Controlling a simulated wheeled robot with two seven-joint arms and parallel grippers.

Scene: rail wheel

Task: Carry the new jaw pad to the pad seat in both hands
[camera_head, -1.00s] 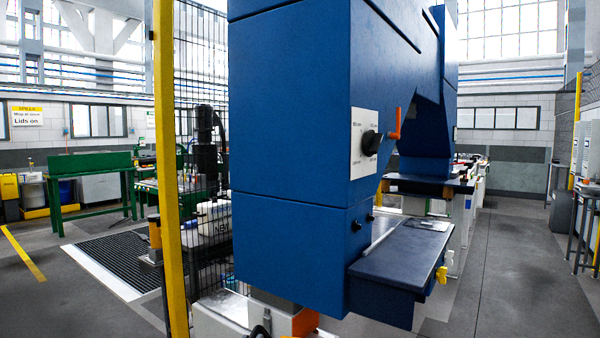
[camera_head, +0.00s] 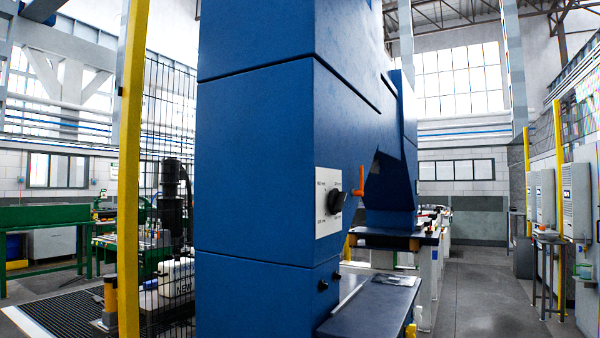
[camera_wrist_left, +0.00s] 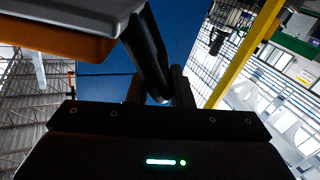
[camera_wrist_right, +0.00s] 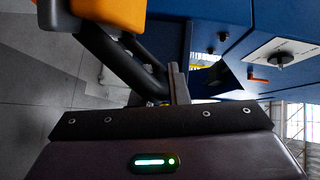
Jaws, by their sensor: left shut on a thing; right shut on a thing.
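My left gripper (camera_wrist_left: 160,92) is shut on a black bar handle (camera_wrist_left: 147,50) in the left wrist view. The handle joins a grey and orange body (camera_wrist_left: 62,30), which seems to be the jaw pad. My right gripper (camera_wrist_right: 163,88) is shut on another black bar handle (camera_wrist_right: 118,62) in the right wrist view. There the grey and orange body (camera_wrist_right: 108,12) shows at the top left. Only parts of the pad show, and neither gripper is in the head view. I cannot pick out the pad seat.
A tall blue machine (camera_head: 260,160) stands close ahead, with a black dial, an orange lever (camera_head: 359,180) and a dark ledge (camera_head: 370,308). A yellow post (camera_head: 130,170) and mesh fence stand left. Open floor (camera_head: 480,285) lies right, before grey cabinets (camera_head: 580,205).

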